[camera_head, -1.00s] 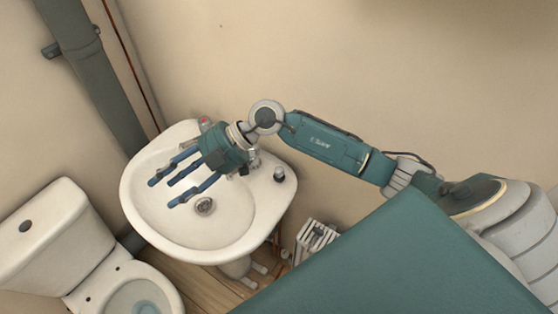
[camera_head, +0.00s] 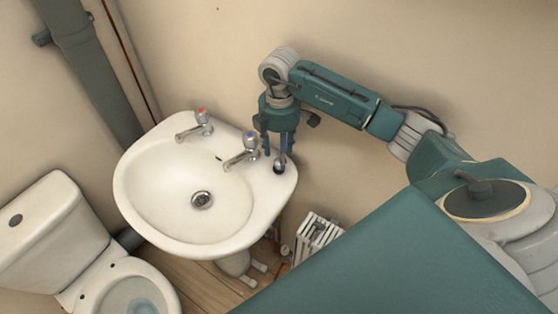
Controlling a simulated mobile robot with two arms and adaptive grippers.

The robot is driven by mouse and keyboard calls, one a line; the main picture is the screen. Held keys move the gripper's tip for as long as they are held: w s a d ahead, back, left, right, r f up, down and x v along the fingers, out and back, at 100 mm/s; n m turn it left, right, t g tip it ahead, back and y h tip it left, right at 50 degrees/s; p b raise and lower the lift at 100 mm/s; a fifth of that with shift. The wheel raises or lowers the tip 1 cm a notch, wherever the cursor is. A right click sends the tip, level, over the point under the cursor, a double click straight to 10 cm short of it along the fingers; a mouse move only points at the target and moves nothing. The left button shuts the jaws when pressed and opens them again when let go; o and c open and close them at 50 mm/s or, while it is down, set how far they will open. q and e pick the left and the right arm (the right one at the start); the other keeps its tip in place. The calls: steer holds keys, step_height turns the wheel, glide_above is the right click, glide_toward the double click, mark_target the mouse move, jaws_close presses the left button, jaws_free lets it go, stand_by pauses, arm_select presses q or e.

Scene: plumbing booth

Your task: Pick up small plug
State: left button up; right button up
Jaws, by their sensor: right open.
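The small dark plug (camera_head: 278,168) sits on the right rim of the white sink (camera_head: 150,205), beside the blue-topped tap (camera_head: 243,150). My right gripper (camera_head: 277,155) points down over that rim, with its fingers open around or just above the plug. The fingers partly cover the plug, and I cannot tell whether they touch it. My left gripper is not in view.
A red-topped tap (camera_head: 197,125) stands at the back of the sink. The drain (camera_head: 202,199) is in the empty basin. A toilet (camera_head: 50,232) is at the left, and a white slatted object (camera_head: 318,238) stands on the floor below the sink's right side.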

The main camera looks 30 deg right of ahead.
steer(key=f+b, duration=0.4)
steer(key=f, duration=0.1)
steer(key=shift+w+d+f+b, duration=0.15)
steer(key=shift+w+b, duration=0.15)
steer(key=shift+w, duration=0.1)
steer(key=shift+c, duration=0.3)
steer(key=shift+s, duration=0.1)
jaws_close()
